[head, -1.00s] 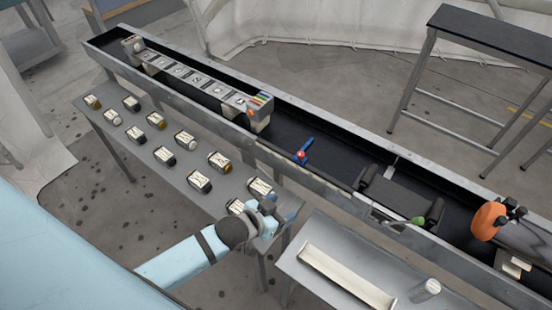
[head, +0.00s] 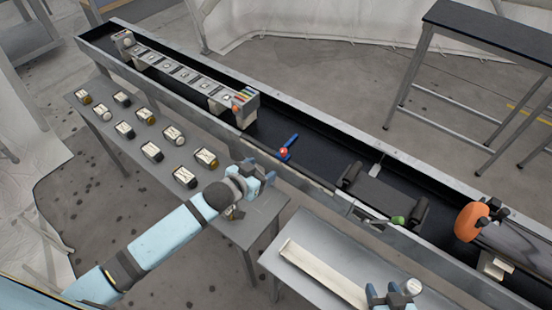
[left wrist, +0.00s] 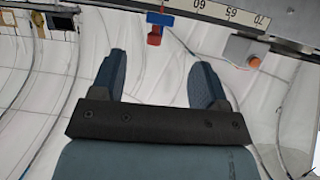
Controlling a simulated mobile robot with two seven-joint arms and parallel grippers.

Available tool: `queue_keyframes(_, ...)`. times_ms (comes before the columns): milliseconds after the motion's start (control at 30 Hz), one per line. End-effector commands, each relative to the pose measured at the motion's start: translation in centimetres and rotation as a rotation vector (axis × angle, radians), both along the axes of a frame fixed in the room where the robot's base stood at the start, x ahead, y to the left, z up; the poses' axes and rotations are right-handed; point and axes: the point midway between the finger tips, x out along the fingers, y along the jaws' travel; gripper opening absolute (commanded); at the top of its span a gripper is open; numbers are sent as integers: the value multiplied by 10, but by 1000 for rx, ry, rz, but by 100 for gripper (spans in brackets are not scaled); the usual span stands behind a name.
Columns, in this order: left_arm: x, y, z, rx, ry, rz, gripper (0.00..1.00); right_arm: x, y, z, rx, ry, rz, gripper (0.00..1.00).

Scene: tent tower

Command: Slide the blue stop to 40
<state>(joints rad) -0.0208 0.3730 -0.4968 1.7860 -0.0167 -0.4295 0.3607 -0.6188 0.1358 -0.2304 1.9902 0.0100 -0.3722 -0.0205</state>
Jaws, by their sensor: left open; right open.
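The blue stop (head: 290,145) is a blue bar with a red knob, on the long trough near its front rail. In the left wrist view the blue stop (left wrist: 159,18) is at the top, its red part hanging below. My left gripper (head: 262,178) is in front of the trough, apart from the stop. In the left wrist view my left gripper (left wrist: 158,75) is open and empty, the stop beyond its fingertips. My right gripper (head: 393,293) is open at the bottom right.
A grey table (head: 238,226) in front of the trough (head: 180,72) holds several small labelled jars. A second table (head: 273,262) bears a white tray (head: 325,275). In the trough are a multi-part unit (head: 180,68), a green knob (head: 397,220) and an orange wheel (head: 470,221).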

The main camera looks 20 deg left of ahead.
Motion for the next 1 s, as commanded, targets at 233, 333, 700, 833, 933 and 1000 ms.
queue_keyframes(233, 46, -19, -18, 1, -1, 1, 68, 1, -2, 6, -2, -5, -4, 50)
queue_keyframes(333, 58, -24, -25, 0, -1, 0, 68, 1, -3, 7, -4, -5, -4, 50)
queue_keyframes(700, 75, -31, -33, -1, -1, -1, 68, 1, -3, 7, -4, -3, -4, 50)
queue_keyframes(833, 74, -31, -33, -1, -1, -1, 68, 1, -3, 7, -4, -2, -4, 50)
queue_keyframes(933, 74, -31, -33, -1, -1, -1, 50, 1, -3, 6, -4, -2, -4, 50)
queue_keyframes(1000, 74, -31, -33, -1, -1, -1, 34, 1, -3, 6, -4, -2, -4, 50)
